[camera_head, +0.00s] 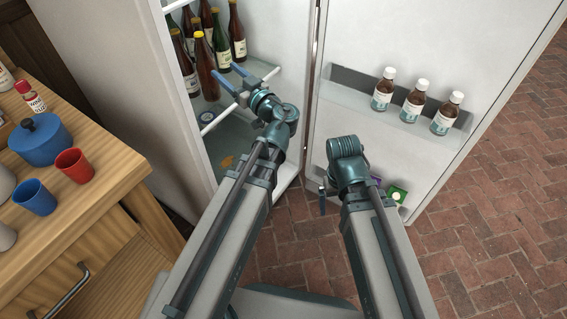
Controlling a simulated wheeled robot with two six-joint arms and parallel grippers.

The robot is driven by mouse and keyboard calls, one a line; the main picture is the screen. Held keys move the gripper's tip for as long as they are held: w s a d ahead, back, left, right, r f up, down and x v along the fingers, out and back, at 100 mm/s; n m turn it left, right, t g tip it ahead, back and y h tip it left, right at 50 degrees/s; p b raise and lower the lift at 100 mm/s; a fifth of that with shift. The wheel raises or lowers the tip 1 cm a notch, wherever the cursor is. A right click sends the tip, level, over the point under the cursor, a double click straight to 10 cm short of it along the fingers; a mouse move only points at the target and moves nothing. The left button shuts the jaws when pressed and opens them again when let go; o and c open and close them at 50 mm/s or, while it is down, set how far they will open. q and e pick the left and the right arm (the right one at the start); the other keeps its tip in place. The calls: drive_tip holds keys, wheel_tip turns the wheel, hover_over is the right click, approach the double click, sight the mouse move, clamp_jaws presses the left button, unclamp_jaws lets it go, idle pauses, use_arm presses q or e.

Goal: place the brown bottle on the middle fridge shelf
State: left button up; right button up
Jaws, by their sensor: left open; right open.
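Several brown bottles stand on a shelf inside the open fridge. The foremost has a yellow cap (205,68), and other brown bottles (185,62) and a green one (221,50) stand around it. I cannot tell from this view which brown bottle the task means. My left gripper (228,72) is open at the shelf's front edge, with its fingers toward the bottles just right of the foremost one. It holds nothing that I can see. My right gripper (322,201) hangs low in front of the fridge door, mostly hidden behind its wrist.
The fridge door (455,45) is open to the right, with small brown bottles (414,100) in its rack and small boxes (396,195) low down. A wooden counter (95,210) at left holds a blue pot (40,140) and cups (75,165). Brick floor (500,220) is free at right.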

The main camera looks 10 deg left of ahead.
use_arm(q)
drive_tip(key=s+d+f+m+g+h, duration=0.3)
drive_tip(key=s+f, duration=0.1)
drive_tip(key=f, duration=0.4)
drive_tip(key=s+d+f+m+g+h, duration=0.2)
drive_tip(key=s+d+f+g+h, duration=0.15)
drive_tip(key=f, duration=0.45)
drive_tip(key=s+d+f+m+g+h, duration=0.2)
drive_tip(key=s+d+f+m+h, duration=0.2)
drive_tip(key=s+d, duration=0.2)
drive_tip(key=s+d+f+m+g+h, duration=0.3)
drive_tip(key=s+d+f+m, duration=0.1)
drive_tip(key=d, duration=0.5)
drive_tip(key=shift+s+d+m+h, duration=0.35)
drive_tip(key=shift+s+m, duration=0.15)
drive_tip(key=shift+s, duration=0.65)
drive_tip(key=shift+f, duration=0.1)
wheel_tip(320, 180, up, 30)
drive_tip(key=p, duration=3)
drive_tip(key=shift+r, duration=0.2)
